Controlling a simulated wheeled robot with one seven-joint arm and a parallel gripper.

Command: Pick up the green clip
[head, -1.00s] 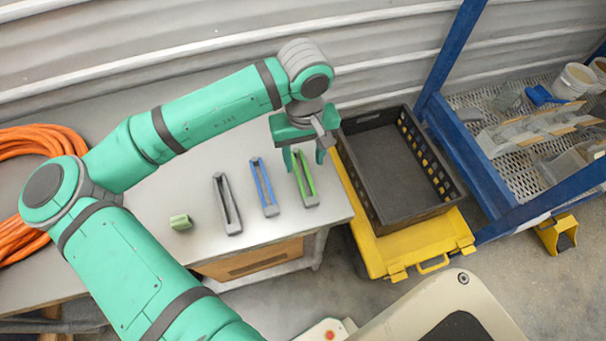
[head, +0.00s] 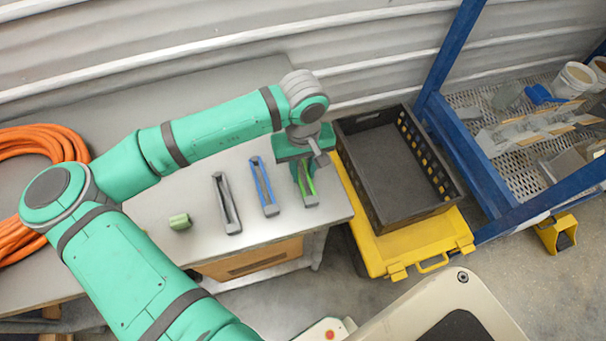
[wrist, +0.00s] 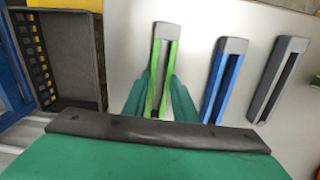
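The green clip (head: 308,186) lies on the grey table near its right edge, a long narrow frame with grey ends. It also shows in the wrist view (wrist: 158,84), at upper centre. My gripper (head: 304,172) is down at the clip, pointing at the table. In the wrist view its two teal fingers (wrist: 160,92) stand on either side of the clip's long bars, close against them. I cannot tell whether they press on it. The hand hides part of the clip in the head view.
A blue clip (head: 264,187) and a dark grey clip (head: 226,203) lie to the left of the green one. A small green block (head: 180,221) sits further left. A black crate (head: 445,205) stands on a yellow base to the right. An orange hose (head: 35,145) lies at far left.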

